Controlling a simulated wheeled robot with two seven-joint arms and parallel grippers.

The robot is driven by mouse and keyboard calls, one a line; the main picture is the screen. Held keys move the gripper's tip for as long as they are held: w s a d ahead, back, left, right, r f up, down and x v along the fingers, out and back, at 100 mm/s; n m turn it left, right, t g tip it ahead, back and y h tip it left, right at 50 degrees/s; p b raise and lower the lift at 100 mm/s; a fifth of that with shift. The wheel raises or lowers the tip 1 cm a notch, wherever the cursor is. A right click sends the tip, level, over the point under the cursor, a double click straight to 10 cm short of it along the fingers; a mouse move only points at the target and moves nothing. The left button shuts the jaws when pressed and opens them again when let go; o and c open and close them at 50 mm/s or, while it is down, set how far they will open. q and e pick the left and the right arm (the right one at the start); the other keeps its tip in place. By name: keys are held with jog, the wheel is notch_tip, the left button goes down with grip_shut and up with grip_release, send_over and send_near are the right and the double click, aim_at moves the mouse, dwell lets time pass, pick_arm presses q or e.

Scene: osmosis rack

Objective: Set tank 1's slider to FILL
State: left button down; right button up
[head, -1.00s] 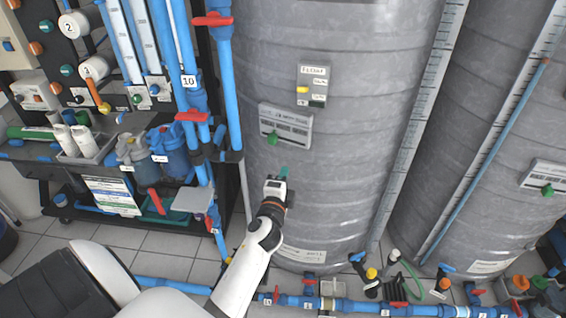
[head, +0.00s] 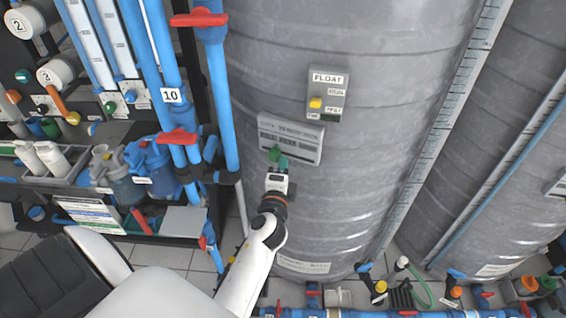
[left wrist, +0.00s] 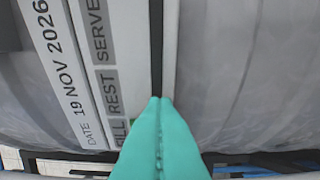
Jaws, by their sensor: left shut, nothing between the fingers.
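A grey tank (head: 330,215) fills the middle of the head view. A pale slider plate (head: 305,138) is on its front, with a green slider knob (head: 275,153) at the plate's lower left. My left gripper (head: 283,162) is shut and empty, its teal fingertips right at the knob; I cannot tell if they touch. In the left wrist view the plate (left wrist: 92,60) shows SERVE, REST and a partly covered FILL beside a dark slot (left wrist: 156,45). My right gripper is out of view.
A FLOAT box (head: 327,93) with a yellow knob sits above the plate. Blue pipes with red valve handles (head: 178,137) stand to the left. A second grey tank (head: 500,150) is at the right. Valves and blue pipe (head: 440,312) run along the floor in front.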

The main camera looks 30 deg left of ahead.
aim_at(272, 159)
pick_arm(q)
jog(key=shift+s+a, duration=0.25)
jog(key=shift+w, duration=0.1)
jog(key=shift+w+d, duration=0.2)
jog(key=a, duration=0.3)
jog(key=shift+s+a+p, duration=0.2)
jog(key=shift+s+p, duration=0.2)
jog(key=shift+d+r, duration=0.1)
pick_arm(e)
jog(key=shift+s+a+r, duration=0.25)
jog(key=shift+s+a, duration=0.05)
pick_arm(q)
jog(key=shift+w, duration=0.1)
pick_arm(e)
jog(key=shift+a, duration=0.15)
